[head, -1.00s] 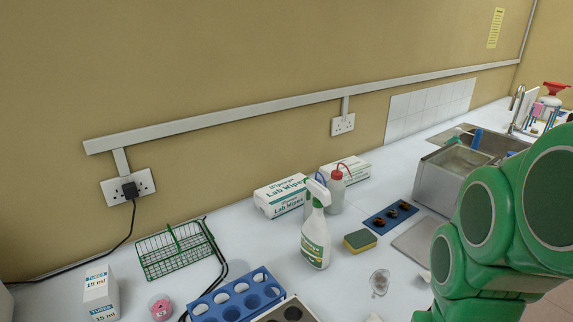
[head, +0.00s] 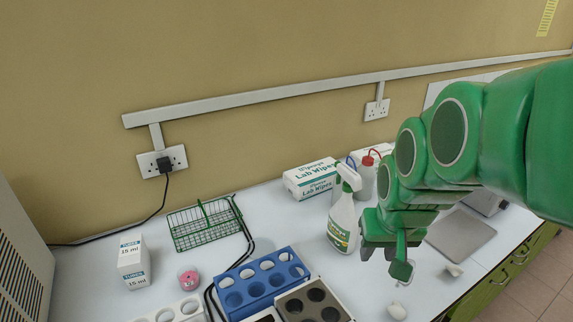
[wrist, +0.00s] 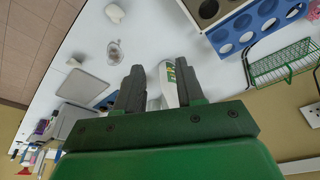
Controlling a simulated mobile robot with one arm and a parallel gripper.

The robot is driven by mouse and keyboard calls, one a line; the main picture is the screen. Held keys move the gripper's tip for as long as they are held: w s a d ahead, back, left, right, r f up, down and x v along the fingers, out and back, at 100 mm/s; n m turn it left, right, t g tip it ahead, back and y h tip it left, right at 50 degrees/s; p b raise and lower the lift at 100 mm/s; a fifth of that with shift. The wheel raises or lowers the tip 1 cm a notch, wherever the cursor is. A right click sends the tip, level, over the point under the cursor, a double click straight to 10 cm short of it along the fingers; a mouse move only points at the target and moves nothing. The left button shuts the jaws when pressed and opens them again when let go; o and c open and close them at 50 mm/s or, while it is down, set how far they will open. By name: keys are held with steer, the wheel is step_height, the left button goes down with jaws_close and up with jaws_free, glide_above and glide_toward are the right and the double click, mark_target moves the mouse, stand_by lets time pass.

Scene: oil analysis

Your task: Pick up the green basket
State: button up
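The green basket (head: 203,226) is a small wire basket with a handle. It stands on the white bench near the wall, left of centre in the head view. It also shows at the right edge of the wrist view (wrist: 281,63). My gripper (head: 402,262) is over the bench to the right of the spray bottle in the head view, well away from the basket. In the wrist view my gripper (wrist: 160,84) has its two dark fingers apart, with the spray bottle visible beyond the gap. Nothing is held between them.
A blue rack (head: 262,285) and black cables (head: 247,236) lie right of the basket. A tube box (head: 133,263) and a pink item (head: 189,280) stand to its left and front. The spray bottle (head: 342,225) and wipes box (head: 310,179) stand between basket and arm.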

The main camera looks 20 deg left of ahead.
mark_target(203, 209)
steer(key=w+a+n+t+y, duration=0.2)
steer(key=w+a, duration=0.5)
steer(key=a, duration=0.3)
steer(key=w+a+n+t+y, duration=0.1)
steer(key=w+a+t, duration=0.1)
steer(key=w+a, duration=0.65)
steer(key=s+a+n+t+y, duration=0.25)
steer(key=a+y, duration=0.35)
steer(key=a, duration=2)
step_height(203, 209, down, 15)
steer(key=w, duration=0.1)
steer(key=shift+n, duration=0.25)
steer(key=shift+x, duration=3.75)
steer(key=shift+a+r, duration=0.1)
steer(key=shift+r, duration=0.05)
steer(key=shift+h, duration=0.3)
jaws_close()
